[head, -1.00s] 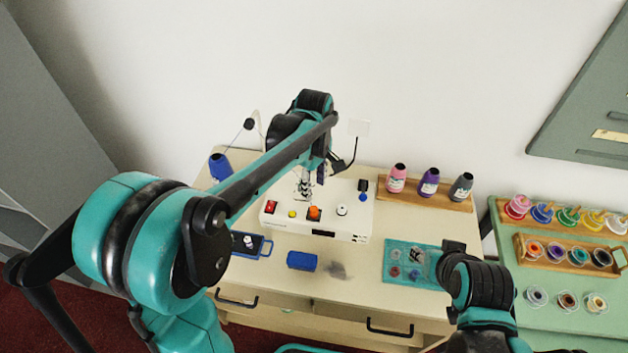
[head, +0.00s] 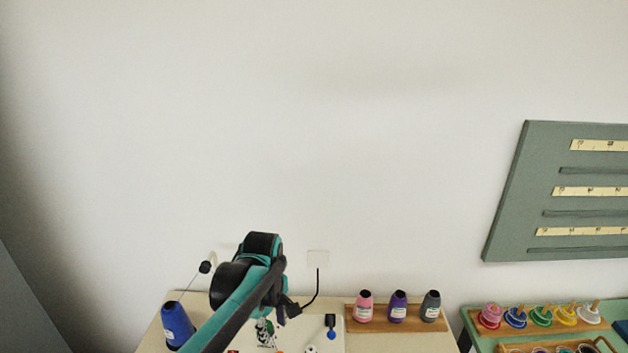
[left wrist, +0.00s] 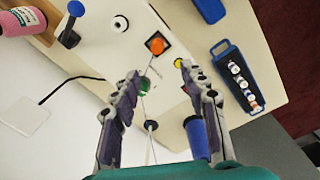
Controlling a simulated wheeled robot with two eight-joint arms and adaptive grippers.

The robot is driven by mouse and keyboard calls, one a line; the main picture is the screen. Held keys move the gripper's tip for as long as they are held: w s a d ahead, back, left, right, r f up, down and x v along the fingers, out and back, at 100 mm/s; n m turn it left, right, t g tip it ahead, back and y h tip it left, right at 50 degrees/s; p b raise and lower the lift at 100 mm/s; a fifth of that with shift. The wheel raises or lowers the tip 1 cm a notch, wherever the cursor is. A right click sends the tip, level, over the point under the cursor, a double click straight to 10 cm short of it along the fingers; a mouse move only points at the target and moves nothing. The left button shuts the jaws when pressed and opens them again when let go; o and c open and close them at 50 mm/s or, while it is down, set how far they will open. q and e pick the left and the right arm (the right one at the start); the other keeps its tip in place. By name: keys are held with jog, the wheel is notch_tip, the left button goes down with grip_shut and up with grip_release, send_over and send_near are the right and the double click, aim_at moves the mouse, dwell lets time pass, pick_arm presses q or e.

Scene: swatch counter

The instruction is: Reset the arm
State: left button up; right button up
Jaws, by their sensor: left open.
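My left gripper (head: 268,333) is low in the head view, above the white control box (head: 356,344), whose lower part is cut off. In the left wrist view, the two fingers of the left gripper (left wrist: 158,72) stand apart with nothing held between them. An orange button (left wrist: 157,45) on the box shows just beyond the fingertips. A yellow button (left wrist: 178,62) lies close to the right-hand fingertip; I cannot tell whether they touch. My right gripper is in neither current view.
A blue cone (head: 178,325) stands left of my left arm. Pink (head: 364,305), purple (head: 397,306) and grey (head: 431,306) cones stand on a wooden rack. The left wrist view shows a blue tray (left wrist: 222,50) with small items.

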pick_arm(q)
jog(key=s+a+f+m+t+b, duration=0.3)
jog(key=s+m, duration=0.3)
jog(key=s, duration=0.2)
jog(key=s+a+f+m+t+b, duration=0.3)
jog(key=s+m, duration=0.3)
jog(key=s, duration=0.1)
jog(key=shift+s+a+t, duration=0.35)
jog(key=shift+t, duration=0.05)
